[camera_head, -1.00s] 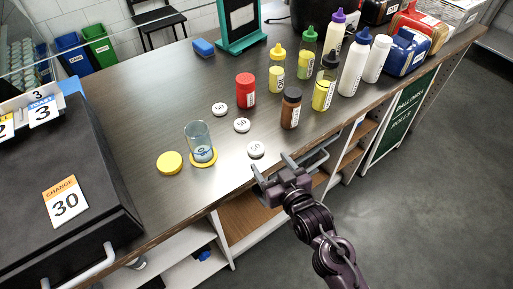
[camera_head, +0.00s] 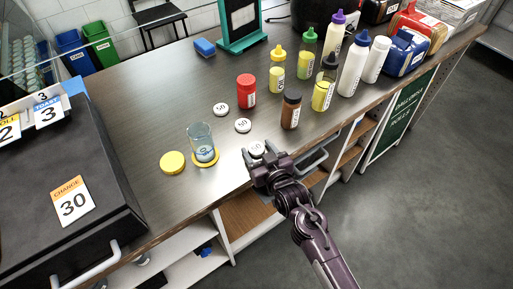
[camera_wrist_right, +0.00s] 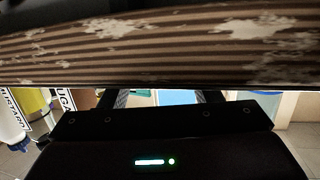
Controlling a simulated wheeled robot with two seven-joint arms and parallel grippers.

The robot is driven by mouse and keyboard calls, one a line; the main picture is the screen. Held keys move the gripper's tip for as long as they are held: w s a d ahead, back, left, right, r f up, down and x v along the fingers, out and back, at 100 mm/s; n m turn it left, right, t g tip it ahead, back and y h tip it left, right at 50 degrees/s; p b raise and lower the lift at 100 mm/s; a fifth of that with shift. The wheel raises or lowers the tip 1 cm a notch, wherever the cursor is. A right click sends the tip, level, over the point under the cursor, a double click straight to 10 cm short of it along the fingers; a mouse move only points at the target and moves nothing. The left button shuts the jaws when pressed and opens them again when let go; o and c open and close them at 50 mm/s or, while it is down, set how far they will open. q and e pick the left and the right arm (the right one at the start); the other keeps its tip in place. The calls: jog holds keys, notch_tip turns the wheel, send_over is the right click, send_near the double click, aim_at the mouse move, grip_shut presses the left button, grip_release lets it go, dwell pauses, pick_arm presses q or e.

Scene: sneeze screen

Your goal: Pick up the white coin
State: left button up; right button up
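Three white coins marked 50 lie on the dark counter (camera_head: 140,110): a far coin (camera_head: 221,109), a middle coin (camera_head: 242,125) and a near coin (camera_head: 257,147) close to the front edge. My right gripper (camera_head: 259,154) is open at the near coin, its two fingertips apart on either side of it and the gripper body partly covering it. Contact cannot be told. In the right wrist view the two fingers (camera_wrist_right: 165,98) stand apart, partly hidden behind a close striped brown surface; no coin shows there. My left gripper is out of view.
A glass (camera_head: 202,143) on a yellow coaster and a yellow disc (camera_head: 173,162) stand left of the coins. A red bottle (camera_head: 246,91), a brown bottle (camera_head: 290,110) and several sauce bottles stand behind and right. A black box (camera_head: 60,185) fills the left.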

aim_at(259, 151)
jog(key=c, duration=0.7)
jog(key=shift+c, duration=0.2)
notch_tip(259, 151, up, 20)
jog(key=b, duration=0.2)
jog(key=shift+b, duration=0.35)
